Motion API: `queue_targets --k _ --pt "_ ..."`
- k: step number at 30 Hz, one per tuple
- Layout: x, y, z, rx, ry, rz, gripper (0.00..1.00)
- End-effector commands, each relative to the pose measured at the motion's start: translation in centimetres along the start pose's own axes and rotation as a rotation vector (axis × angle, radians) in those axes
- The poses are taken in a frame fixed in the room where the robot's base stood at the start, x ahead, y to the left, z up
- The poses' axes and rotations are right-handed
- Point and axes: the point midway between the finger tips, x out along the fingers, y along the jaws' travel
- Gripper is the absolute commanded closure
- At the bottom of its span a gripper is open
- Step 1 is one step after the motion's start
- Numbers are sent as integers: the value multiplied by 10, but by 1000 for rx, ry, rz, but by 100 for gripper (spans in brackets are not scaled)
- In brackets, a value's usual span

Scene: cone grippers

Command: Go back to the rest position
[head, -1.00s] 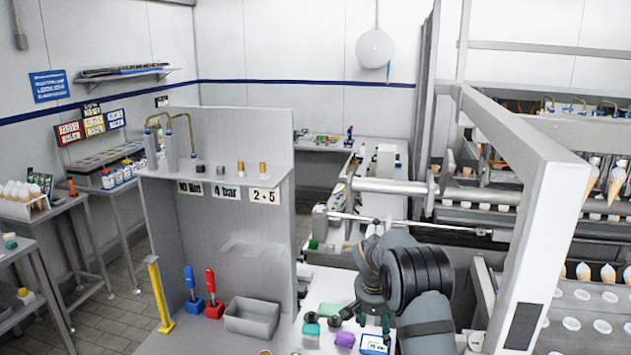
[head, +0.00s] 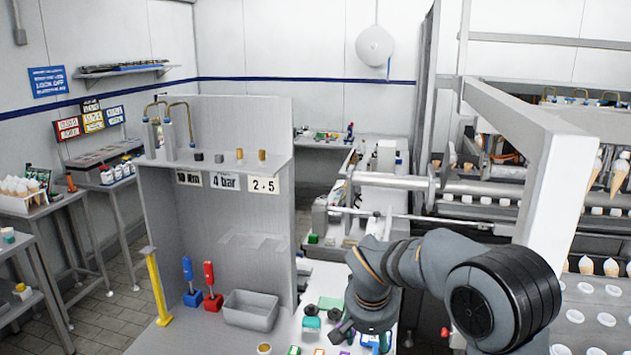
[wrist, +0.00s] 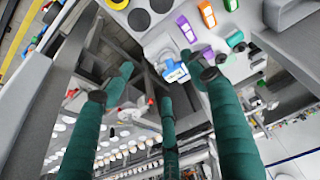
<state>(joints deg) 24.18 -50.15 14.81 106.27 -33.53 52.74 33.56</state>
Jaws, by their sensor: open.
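My gripper (wrist: 155,92) shows in the wrist view with its green, dark-tipped fingers spread apart. Nothing is held between them. Beyond the fingertips are a white bench top (wrist: 155,40) and, on it, a blue-and-white box (wrist: 175,72) and purple pieces (wrist: 186,28). In the head view my arm reaches in from the lower right and bends down over the bench. The wrist and gripper end are partly cut off at the lower edge there. No rest position is marked in either view.
A grey bin (head: 251,312), a red tool (head: 209,285) and a blue tool (head: 188,280) stand left of my arm. A grey panel with a shelf (head: 215,166) rises behind them. A white machine post (head: 548,195) and cone conveyor (head: 600,290) are close on the right.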

Motion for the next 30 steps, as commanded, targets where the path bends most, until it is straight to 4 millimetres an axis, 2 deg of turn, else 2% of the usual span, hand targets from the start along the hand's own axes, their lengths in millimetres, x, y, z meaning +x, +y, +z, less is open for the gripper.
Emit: queue_targets --k 14,30 --pt "-33 23 80 -58 18 -40 42" --pt "-55 65 172 -118 35 -86 42"
